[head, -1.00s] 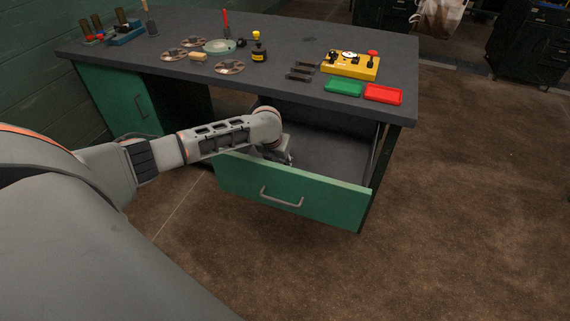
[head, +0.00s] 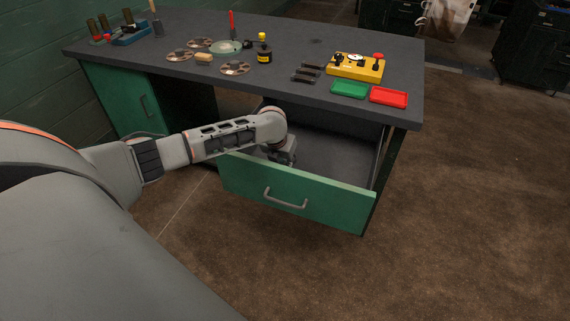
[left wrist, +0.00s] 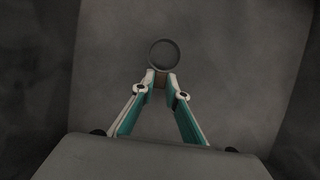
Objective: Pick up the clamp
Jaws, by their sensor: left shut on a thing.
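A ring-shaped grey piece, which I take to be the clamp (left wrist: 164,42), shows in the left wrist view just beyond my fingertips. A small brownish part of it sits between them. My left gripper (left wrist: 160,81) is shut on it, over the grey drawer floor. In the head view my left arm reaches down into the open green drawer (head: 331,199), and my left gripper (head: 281,157) is inside, partly hidden by the drawer front. The clamp cannot be made out in the head view. My right gripper is not in view.
The right part of the drawer looks empty. The floor to the right is clear.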

